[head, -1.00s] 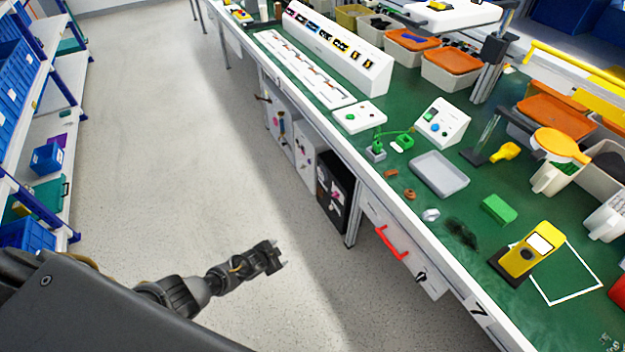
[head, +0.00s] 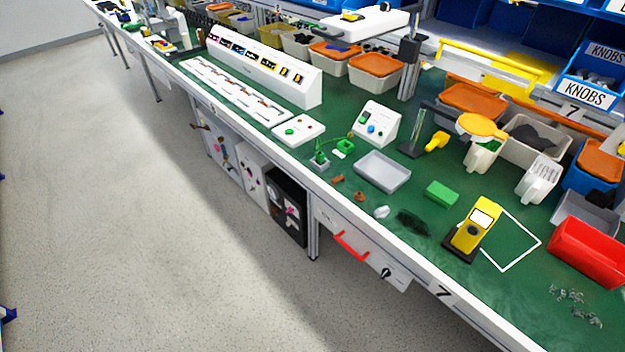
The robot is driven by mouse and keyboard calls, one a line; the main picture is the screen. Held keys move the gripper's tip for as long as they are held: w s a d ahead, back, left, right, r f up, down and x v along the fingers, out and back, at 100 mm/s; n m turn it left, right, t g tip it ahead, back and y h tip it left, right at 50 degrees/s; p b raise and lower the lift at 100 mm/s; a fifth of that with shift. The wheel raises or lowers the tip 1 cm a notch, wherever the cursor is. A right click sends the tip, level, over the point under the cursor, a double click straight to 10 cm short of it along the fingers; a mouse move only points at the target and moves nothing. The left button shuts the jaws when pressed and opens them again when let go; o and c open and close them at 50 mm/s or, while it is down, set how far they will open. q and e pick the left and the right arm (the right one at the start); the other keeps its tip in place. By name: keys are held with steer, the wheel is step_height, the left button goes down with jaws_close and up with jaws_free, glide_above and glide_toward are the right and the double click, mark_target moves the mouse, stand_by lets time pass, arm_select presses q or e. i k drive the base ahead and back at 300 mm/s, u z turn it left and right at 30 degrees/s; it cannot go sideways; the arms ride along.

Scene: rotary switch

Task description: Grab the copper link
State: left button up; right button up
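Two small copper-coloured pieces lie on the green bench top near its front edge. One is a small flat copper piece (head: 338,179) and the other a rounder copper piece (head: 360,197) just to its right. They are too small to tell for certain which is the copper link. They lie between a small grey block with a green top (head: 320,161) and a clear crumpled piece (head: 381,212), in front of a grey tray (head: 382,171). Neither of my grippers is in view.
A yellow device (head: 473,231) on a black base stands right of a green block (head: 441,193). A white panel (head: 299,130) and a long white strip (head: 235,91) lie to the left. A red drawer handle (head: 351,246) sticks out below the bench edge. The floor at left is clear.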

mark_target(340, 177)
steer(key=u, duration=1.15)
steer(key=i, duration=3.75)
steer(key=z, duration=3.35)
